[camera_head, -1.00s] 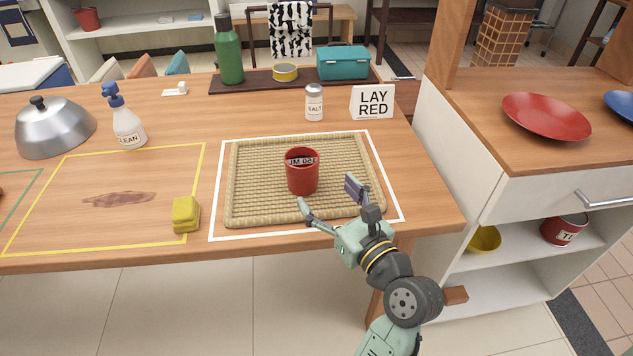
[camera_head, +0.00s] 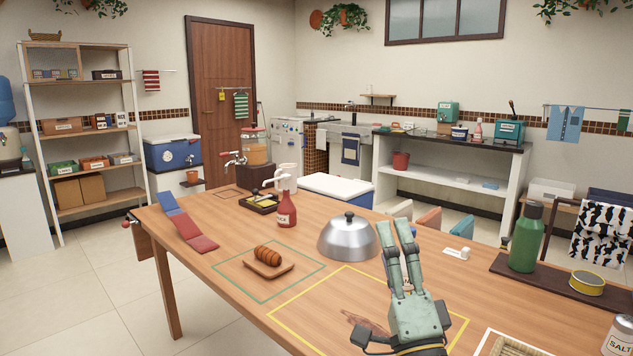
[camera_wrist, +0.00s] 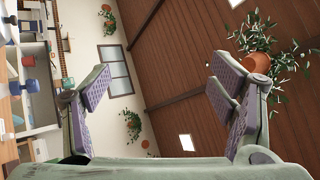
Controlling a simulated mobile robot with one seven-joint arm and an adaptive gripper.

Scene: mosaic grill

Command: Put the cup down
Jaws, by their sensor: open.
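My gripper (camera_head: 403,232) is raised above the table in the head view, with its fingers pointing up. In the wrist view the two fingers of my gripper (camera_wrist: 158,85) stand wide apart with nothing between them. The red cup is not in either current view. A corner of the woven tray (camera_head: 512,346) shows at the bottom edge of the head view, inside a white outline. The rest of the tray is out of frame.
The table (camera_head: 235,265) holds a bread roll (camera_head: 267,254) on a board, a sauce bottle (camera_head: 286,210), a metal dome (camera_head: 347,238), a green bottle (camera_head: 526,238) and a salt shaker (camera_head: 619,337).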

